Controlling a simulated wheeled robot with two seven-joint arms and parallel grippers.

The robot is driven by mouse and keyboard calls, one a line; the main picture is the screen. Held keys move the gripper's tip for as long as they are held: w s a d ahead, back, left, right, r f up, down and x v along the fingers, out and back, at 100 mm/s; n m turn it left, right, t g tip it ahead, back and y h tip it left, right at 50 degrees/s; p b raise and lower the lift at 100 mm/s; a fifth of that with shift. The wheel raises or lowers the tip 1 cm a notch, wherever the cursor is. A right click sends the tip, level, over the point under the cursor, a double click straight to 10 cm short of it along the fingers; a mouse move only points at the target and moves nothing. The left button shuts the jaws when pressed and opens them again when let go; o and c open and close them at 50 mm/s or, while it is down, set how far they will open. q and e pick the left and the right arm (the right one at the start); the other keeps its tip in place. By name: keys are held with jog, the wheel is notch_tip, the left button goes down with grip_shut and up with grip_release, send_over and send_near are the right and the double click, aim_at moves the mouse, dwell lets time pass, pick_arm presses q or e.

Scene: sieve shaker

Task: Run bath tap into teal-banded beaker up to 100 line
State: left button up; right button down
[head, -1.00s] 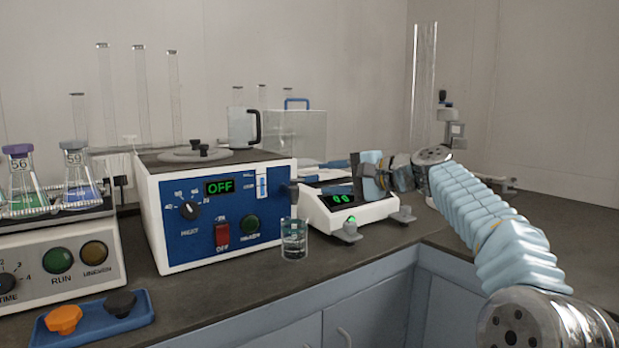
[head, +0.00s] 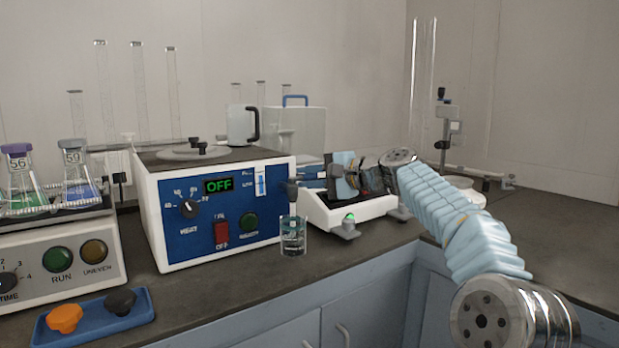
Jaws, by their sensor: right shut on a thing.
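The bath (head: 216,255) is a white box with a blue front panel, and its display reads OFF. Its dark tap (head: 293,187) sticks out at the right end of the panel. The clear beaker (head: 293,240) stands upright on the bench below the tap, with a teal tint near its rim and small markings on its wall. I cannot tell the liquid level in it. My right gripper (head: 332,178) is at the tap's right side, shut on the tap; its fingertips partly hide the contact. My left gripper is out of view.
A white balance (head: 360,212) stands behind my right gripper. A shaker (head: 62,250) with flasks is at the left, a blue tray (head: 140,318) with two knobs in front. A white jug (head: 240,125) stands on the bath. The bench in front of the beaker is clear.

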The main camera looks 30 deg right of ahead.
jog(key=shift+s+a+f+m+t+h+b, duration=0.1)
jog(key=shift+s+m+t+h+b, duration=0.25)
jog(key=shift+m+h+b, duration=0.35)
jog(key=shift+s+m+t+h, duration=0.15)
jog(key=shift+m+t+h, duration=0.1)
jog(key=shift+m+h, duration=0.35)
jog(key=c, duration=1.1)
grip_release()
jog(key=b+v, duration=0.1)
jog(key=v, duration=1.2)
jog(key=shift+s+r, duration=0.2)
jog(key=shift+s, duration=0.15)
